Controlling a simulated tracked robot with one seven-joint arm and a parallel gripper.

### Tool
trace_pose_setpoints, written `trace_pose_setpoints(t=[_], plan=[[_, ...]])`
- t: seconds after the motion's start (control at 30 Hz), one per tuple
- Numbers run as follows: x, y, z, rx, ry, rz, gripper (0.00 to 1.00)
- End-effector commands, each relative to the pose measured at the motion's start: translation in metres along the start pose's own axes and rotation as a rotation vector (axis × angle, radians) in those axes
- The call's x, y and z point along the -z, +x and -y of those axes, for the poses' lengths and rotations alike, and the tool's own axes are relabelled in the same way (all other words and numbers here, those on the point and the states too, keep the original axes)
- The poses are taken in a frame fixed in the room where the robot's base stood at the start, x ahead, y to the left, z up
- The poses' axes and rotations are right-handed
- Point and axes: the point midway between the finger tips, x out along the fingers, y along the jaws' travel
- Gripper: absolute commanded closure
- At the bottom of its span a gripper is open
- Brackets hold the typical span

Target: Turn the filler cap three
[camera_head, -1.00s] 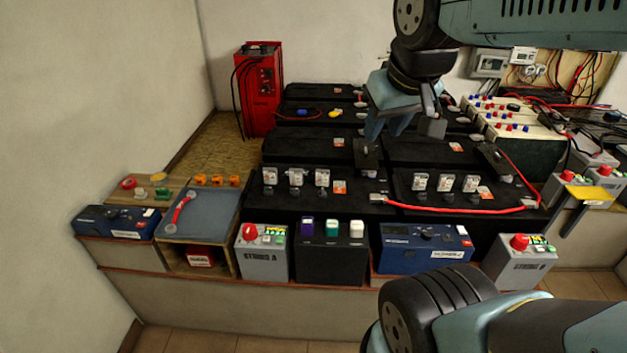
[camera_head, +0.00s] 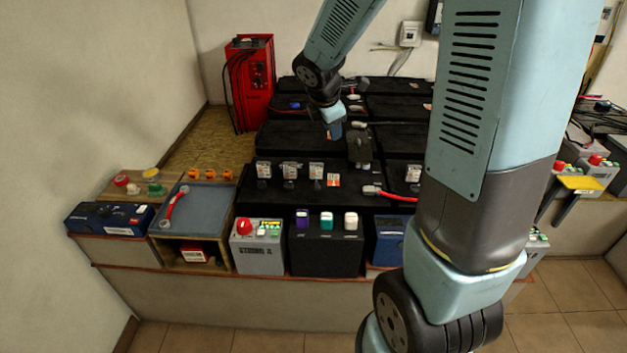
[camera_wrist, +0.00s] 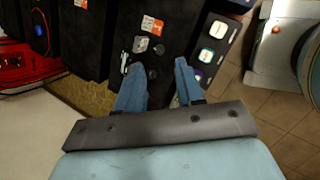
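Three small filler caps with pale tags stand in a row on the near black battery, a left one (camera_head: 263,172), a middle one (camera_head: 290,172) and a right one (camera_head: 316,173); I cannot read their numbers. Dark round caps (camera_wrist: 140,45) show beyond my fingers in the wrist view, near an orange label (camera_wrist: 152,25). My gripper (camera_head: 334,131) hangs above and behind the right cap in the head view. In the wrist view my gripper (camera_wrist: 159,66) has its two blue fingers apart, with nothing held between them.
A black box with purple, teal and white tops (camera_head: 327,245) stands in front of the battery. A grey box with a red button (camera_head: 257,245) is beside it. A red cable (camera_head: 395,194) crosses the battery. A red charger (camera_head: 250,83) stands behind left.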

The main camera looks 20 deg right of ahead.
Motion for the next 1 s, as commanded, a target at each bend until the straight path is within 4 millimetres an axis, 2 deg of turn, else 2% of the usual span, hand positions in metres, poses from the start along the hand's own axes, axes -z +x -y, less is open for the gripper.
trace_pose_setpoints(t=[0.03,0.2,0.4,0.6,0.83,1.0], plan=[[0.007,0.017,-0.005,0.009,-0.085,-0.004,0.63],[0.033,0.066,-0.021,0.014,-0.396,-0.024,0.63],[0.061,0.113,-0.029,0.009,-0.678,-0.059,0.63],[0.075,0.134,-0.03,0.002,-0.813,-0.078,0.63],[0.078,0.151,-0.03,0.002,-0.831,-0.081,0.63],[0.08,0.175,-0.029,0.004,-0.83,-0.081,0.63]])
